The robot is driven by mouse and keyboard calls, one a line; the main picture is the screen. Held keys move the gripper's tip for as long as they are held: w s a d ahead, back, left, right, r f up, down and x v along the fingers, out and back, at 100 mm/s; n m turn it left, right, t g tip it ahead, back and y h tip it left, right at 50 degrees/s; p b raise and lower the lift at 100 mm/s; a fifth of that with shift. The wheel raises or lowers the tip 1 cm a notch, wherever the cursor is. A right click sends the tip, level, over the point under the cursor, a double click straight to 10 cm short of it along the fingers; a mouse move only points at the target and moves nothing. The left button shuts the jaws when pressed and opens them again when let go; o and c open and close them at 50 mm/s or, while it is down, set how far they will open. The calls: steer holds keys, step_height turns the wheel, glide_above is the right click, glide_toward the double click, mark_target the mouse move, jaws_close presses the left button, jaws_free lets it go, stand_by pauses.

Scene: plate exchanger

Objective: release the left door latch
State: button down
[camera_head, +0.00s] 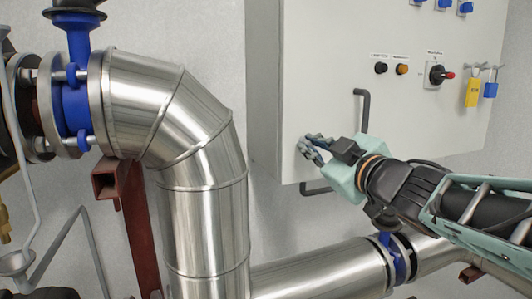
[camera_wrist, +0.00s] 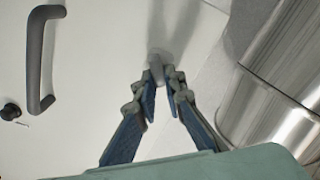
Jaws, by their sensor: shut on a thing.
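The left door latch (camera_wrist: 157,66) is a small light-grey piece on the white cabinet door, near its edge. It sits between my fingertips at the top centre of the wrist view. My gripper (camera_wrist: 162,82) has both blue-grey fingers closed in on it. In the head view my gripper (camera_head: 309,146) reaches in from the right to the lower left part of the cabinet door (camera_head: 325,75). There the fingers cover the latch, and I cannot tell its turn angle.
A dark bar handle (camera_head: 362,110) stands out just above and right of my gripper. A large shiny pipe (camera_head: 205,200) stands left of the cabinet, with another below.

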steer(key=shift+a+f+n+b, duration=0.15)
steer(key=shift+n+b, duration=0.75)
steer(key=shift+n, duration=0.75)
steer(key=shift+f+n+b, duration=0.2)
steer(key=shift+n+b, duration=0.7)
steer(key=shift+n, duration=0.8)
steer(key=shift+a+f+n+b, duration=0.15)
steer(key=shift+n+b, duration=0.75)
steer(key=shift+n, duration=0.75)
steer(key=shift+d, duration=0.1)
steer(key=c, duration=2)
jaws_free()
steer(key=shift+s, duration=0.1)
steer(key=v, duration=1.2)
steer(key=shift+r, duration=0.1)
